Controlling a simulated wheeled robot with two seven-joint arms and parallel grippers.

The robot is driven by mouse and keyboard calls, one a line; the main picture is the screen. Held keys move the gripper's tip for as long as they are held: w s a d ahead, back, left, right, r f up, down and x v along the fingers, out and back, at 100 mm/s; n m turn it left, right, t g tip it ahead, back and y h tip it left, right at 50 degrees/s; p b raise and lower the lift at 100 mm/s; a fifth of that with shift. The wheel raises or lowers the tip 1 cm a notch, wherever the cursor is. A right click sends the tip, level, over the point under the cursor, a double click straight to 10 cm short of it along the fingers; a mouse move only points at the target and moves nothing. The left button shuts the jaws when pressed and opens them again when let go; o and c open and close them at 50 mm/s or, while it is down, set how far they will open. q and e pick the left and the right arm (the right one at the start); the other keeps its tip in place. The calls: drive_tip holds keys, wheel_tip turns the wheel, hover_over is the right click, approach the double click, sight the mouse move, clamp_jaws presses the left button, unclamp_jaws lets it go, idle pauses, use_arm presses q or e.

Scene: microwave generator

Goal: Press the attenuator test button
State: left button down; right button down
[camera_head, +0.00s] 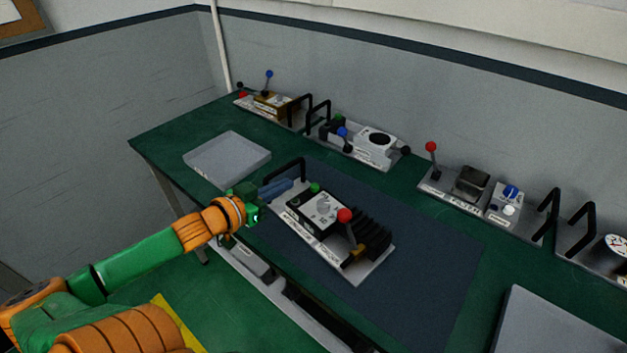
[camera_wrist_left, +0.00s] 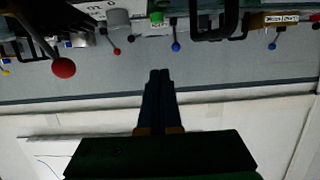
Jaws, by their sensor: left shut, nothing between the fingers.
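The attenuator unit (camera_head: 345,262) is a light plate on the dark blue mat. It carries a white dial, black ribbed fins, a red-ball lever (camera_head: 344,215) and a black handle. A green button (camera_head: 315,187) sits beside the dial; it also appears as a green cap in the left wrist view (camera_wrist_left: 156,18). My left gripper (camera_head: 289,184) is shut and empty, its blue fingers just left of the green button in the head view, by the black handle. I cannot tell its height above the unit. In the wrist view the fingertips (camera_wrist_left: 160,72) are together. My right gripper is not seen.
Other units with levers and handles line the back of the green bench, including the filter unit (camera_head: 466,183). A grey tray (camera_head: 227,158) lies at the left, another grey panel (camera_head: 550,325) at the lower right. The red-ball lever rises close in the wrist view (camera_wrist_left: 63,67).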

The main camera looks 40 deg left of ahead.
use_arm(q)
drive_tip(key=b, duration=0.1)
hover_over(309, 195)
wheel_tip(309, 195, down, 2)
drive_tip(key=shift+w+a+f, duration=0.1)
wheel_tip(309, 195, down, 3)
drive_tip(key=shift+f, duration=0.65)
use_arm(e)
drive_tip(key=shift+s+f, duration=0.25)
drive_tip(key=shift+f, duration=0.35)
